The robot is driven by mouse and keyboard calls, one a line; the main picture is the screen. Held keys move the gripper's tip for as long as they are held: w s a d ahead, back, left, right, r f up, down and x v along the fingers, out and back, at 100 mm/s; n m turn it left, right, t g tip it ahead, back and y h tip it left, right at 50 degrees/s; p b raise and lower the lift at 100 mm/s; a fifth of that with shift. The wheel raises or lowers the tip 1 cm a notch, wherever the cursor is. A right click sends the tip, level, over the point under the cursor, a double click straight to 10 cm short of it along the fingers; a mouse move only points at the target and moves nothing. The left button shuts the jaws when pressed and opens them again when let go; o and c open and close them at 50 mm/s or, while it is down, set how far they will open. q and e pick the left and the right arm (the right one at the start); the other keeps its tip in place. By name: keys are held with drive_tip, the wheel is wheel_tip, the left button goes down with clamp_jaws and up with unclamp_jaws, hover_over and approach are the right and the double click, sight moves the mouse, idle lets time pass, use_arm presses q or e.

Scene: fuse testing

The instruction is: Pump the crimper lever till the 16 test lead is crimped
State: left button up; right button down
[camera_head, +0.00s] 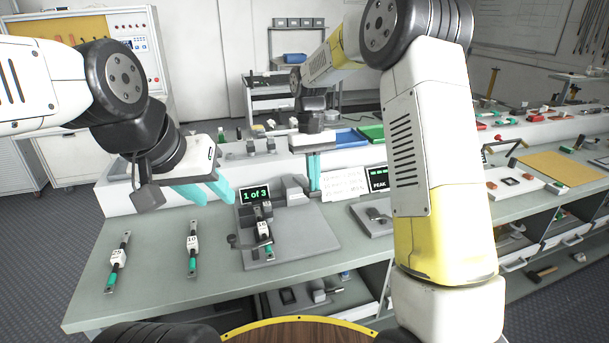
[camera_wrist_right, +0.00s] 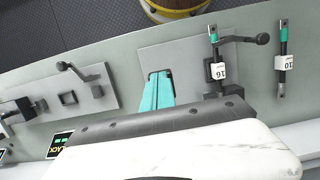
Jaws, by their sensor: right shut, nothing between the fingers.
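The crimper stands on a grey plate (camera_head: 298,245) on the bench, under a display (camera_head: 255,195) reading "1 of 3". The 16 test lead (camera_head: 264,230) lies in the crimper; its white 16 tag and green sleeve also show in the right wrist view (camera_wrist_right: 217,70). The crimper lever (camera_head: 234,241) ends in a dark knob, left of the lead; this knob shows in the right wrist view (camera_wrist_right: 262,39). My left gripper (camera_head: 218,202) is open and empty, above and left of the crimper. My right gripper (camera_head: 314,188) is shut and empty behind the plate; its fingers (camera_wrist_right: 160,76) point over the plate beside the lead.
The 10 lead (camera_head: 193,248) and another tagged lead (camera_head: 119,258) lie on the bench to the left. My right arm hides part of the bench there.

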sight(315, 197)
drive_tip(key=shift+x, duration=2.85)
drive_tip(key=shift+r, duration=0.15)
drive_tip(key=shift+v, duration=4.1)
drive_tip(key=shift+x, duration=4.25)
drive_tip(key=shift+r, duration=0.1)
drive_tip(key=shift+v, duration=4.2)
